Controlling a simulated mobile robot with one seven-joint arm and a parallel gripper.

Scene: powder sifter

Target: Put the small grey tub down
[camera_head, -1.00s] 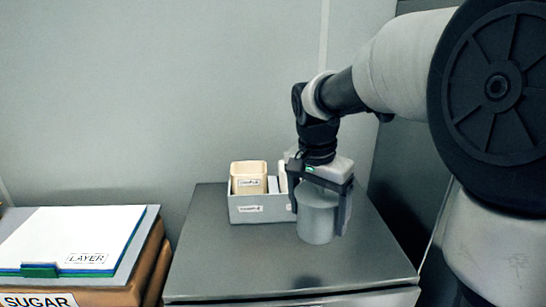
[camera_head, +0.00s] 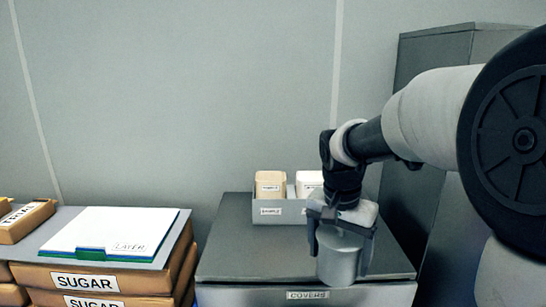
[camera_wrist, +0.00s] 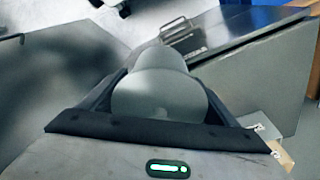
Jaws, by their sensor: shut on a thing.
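The small grey tub (camera_head: 341,262) is a plain round grey cup held upright between the fingers of my gripper (camera_head: 339,258). My gripper is shut on it from above. In the camera_head view, the tub overlaps the front edge of the dark grey cabinet top (camera_head: 240,245), left of the tall cabinet. The tub also shows in the wrist view (camera_wrist: 160,95), between both fingers, with the cabinet to its right. I cannot tell whether its base touches the cabinet top or hangs clear of it.
A tall grey cabinet (camera_head: 420,110) is at the right. Sugar boxes (camera_head: 85,281) with a white layer board (camera_head: 115,231) are left. The cabinet top's left part is bare.

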